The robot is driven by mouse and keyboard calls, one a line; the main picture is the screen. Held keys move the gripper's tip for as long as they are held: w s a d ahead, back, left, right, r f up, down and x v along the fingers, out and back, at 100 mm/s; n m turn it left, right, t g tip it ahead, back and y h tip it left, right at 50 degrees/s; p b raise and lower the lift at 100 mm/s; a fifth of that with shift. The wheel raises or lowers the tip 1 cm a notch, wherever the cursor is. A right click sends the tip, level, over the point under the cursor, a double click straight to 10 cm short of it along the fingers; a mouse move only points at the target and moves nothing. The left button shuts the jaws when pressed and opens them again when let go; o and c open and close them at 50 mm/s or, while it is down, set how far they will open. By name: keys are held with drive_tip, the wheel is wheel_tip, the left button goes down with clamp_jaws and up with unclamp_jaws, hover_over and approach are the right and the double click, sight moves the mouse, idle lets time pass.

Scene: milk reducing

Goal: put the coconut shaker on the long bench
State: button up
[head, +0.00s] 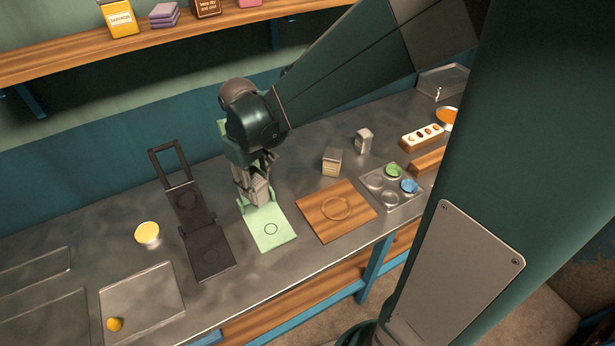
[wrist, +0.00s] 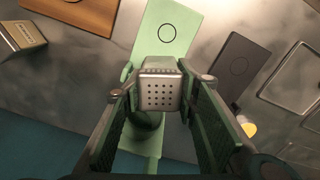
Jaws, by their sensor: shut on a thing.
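My gripper (head: 253,174) is shut on a shaker (head: 261,191) with a pale holed metal top. The shaker's top shows between the two fingers in the wrist view (wrist: 161,91). No label can be read on it, so I cannot tell its contents. It is over the back part of the light green stand (head: 270,230); whether it touches the stand is unclear. Two other box-shaped shakers, one cream-sided (head: 332,162) and one grey (head: 364,140), stand on the long metal bench (head: 95,235) to the right.
A dark folding stand (head: 210,257) is left of the green one, and a wooden board (head: 335,211) is right of it. A yellow-topped cup (head: 147,234) and shallow trays (head: 142,301) are at left. A shelf (head: 60,62) runs above.

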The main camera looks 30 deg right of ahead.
drive_tip(key=w+d+r+m, duration=0.1)
drive_tip(key=w+d, duration=0.3)
drive_tip(key=d, duration=0.6)
drive_tip(key=w+d, duration=0.5)
drive_tip(key=d, duration=0.4)
drive_tip(key=w+d+m+p, duration=0.1)
drive_tip(key=d+p, duration=0.1)
drive_tip(key=d, duration=1.7)
drive_tip(key=w+d+f+m+p, duration=0.1)
drive_tip(key=d+m+p, duration=0.1)
drive_tip(key=d, duration=1.8)
drive_tip(key=shift+d, duration=0.25)
drive_tip(key=shift+w+f, duration=0.1)
drive_tip(key=shift+f, duration=0.05)
wheel_tip(320, 180, down, 6)
drive_tip(key=shift+f, duration=0.15)
drive_tip(key=shift+f, duration=1.8)
drive_tip(key=shift+f, duration=0.15)
